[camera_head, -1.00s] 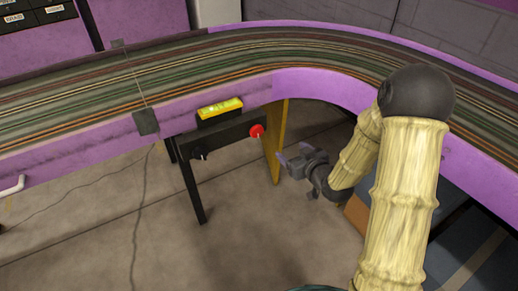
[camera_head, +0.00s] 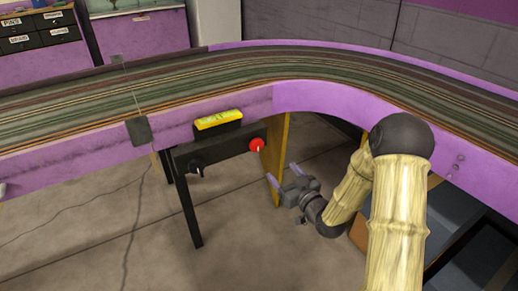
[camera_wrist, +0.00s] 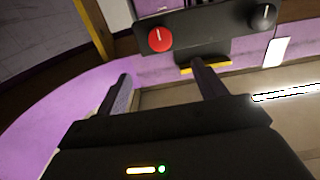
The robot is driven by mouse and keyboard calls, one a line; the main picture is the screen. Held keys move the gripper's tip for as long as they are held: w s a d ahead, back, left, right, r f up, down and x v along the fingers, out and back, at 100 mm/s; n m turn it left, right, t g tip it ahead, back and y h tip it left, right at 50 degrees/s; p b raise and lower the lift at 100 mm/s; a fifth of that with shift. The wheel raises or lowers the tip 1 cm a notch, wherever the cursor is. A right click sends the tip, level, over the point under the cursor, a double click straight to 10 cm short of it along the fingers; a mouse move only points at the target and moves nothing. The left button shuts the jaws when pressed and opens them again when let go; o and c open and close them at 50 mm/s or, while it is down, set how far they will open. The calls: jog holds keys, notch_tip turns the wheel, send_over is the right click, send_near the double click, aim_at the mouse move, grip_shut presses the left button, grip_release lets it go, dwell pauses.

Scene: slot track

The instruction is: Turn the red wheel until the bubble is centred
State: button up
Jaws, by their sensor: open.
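The red wheel (camera_head: 256,145) is a round knob with a pale mark, on the right end of a dark panel (camera_head: 222,148) under the purple track edge. It also shows in the wrist view (camera_wrist: 159,39), ahead of my fingers. The yellow level (camera_head: 219,119) sits on top of the panel; its bubble is too small to make out. My gripper (camera_head: 281,174) is open and empty, below and to the right of the red wheel, apart from it. In the wrist view its two fingers (camera_wrist: 163,85) are spread wide.
A black knob (camera_head: 196,168) is at the panel's left end. A dark leg (camera_head: 190,212) and a yellowish board (camera_head: 274,148) stand under the track (camera_head: 330,64). A dark box (camera_head: 139,130) hangs at the track edge. Floor below is open.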

aim_at(258, 146)
jog(key=b+x, duration=0.3)
jog(key=x, duration=1.2)
jog(key=shift+w+a, duration=0.3)
jog(key=c, duration=1)
jog(key=shift+o, duration=0.2)
jog(key=shift+m, duration=0.4)
